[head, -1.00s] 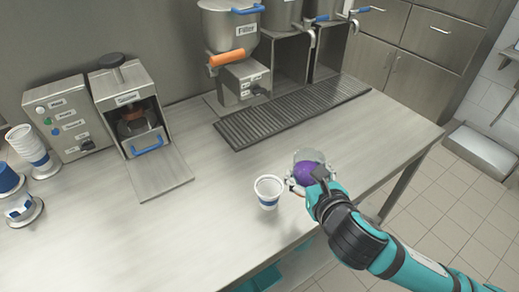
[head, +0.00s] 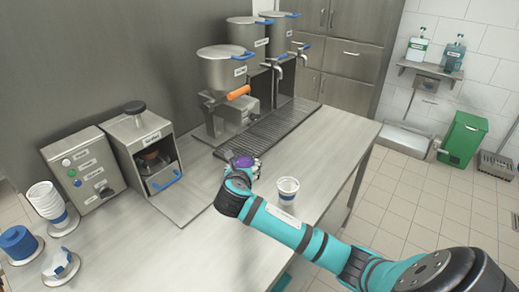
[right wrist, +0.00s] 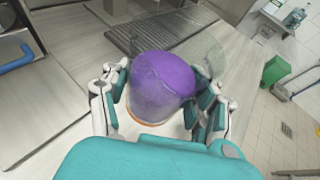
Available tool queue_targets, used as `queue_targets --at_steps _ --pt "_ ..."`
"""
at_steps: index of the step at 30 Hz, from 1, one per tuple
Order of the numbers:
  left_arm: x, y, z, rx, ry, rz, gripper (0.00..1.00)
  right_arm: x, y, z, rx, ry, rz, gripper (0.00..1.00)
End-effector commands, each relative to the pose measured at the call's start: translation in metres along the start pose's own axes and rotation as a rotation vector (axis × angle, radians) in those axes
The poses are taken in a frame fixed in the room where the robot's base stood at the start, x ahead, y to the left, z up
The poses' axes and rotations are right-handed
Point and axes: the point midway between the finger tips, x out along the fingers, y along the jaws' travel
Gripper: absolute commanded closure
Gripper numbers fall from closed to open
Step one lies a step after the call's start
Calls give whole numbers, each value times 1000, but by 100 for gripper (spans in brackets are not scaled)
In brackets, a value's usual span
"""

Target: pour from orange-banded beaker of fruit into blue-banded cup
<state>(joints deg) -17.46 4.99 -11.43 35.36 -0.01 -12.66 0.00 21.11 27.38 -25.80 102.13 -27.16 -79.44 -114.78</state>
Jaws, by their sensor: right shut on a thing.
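The beaker is clear, with a purple fruit filling (right wrist: 163,82) and an orange band (right wrist: 146,122) low on its side. My right gripper (right wrist: 158,108) is shut around it, with fingers on both sides in the right wrist view. In the head view my right gripper (head: 243,172) and the purple filling (head: 243,161) are left of and behind the cup, near the drip grate; the arm hides most of the beaker. The white cup with a blue band (head: 288,188) stands upright on the counter, apart from the gripper. My left gripper is in neither view.
A long drip grate (head: 290,124) lies under the filler machines (head: 228,70). A sealer (head: 148,150) and a control box (head: 85,168) stand at left, with stacked cups (head: 44,200) beside them. Counter front and right are clear.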

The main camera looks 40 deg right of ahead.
Motion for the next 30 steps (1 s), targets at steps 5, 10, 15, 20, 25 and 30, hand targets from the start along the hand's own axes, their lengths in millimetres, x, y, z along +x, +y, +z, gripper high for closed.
queue_targets --at_steps 5,10,15,20,25,30 --pt "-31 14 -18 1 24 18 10 49 -23 24 92 6 -226 82" --pt "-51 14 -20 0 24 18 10 77 -40 26 160 6 -393 82" --pt "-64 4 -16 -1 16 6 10 88 -48 20 201 6 -497 82" --pt "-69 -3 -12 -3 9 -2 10 91 -51 14 218 5 -541 82" --pt "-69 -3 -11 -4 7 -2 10 92 -52 12 223 3 -550 82" --pt "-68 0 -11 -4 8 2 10 92 -52 12 223 3 -549 82"
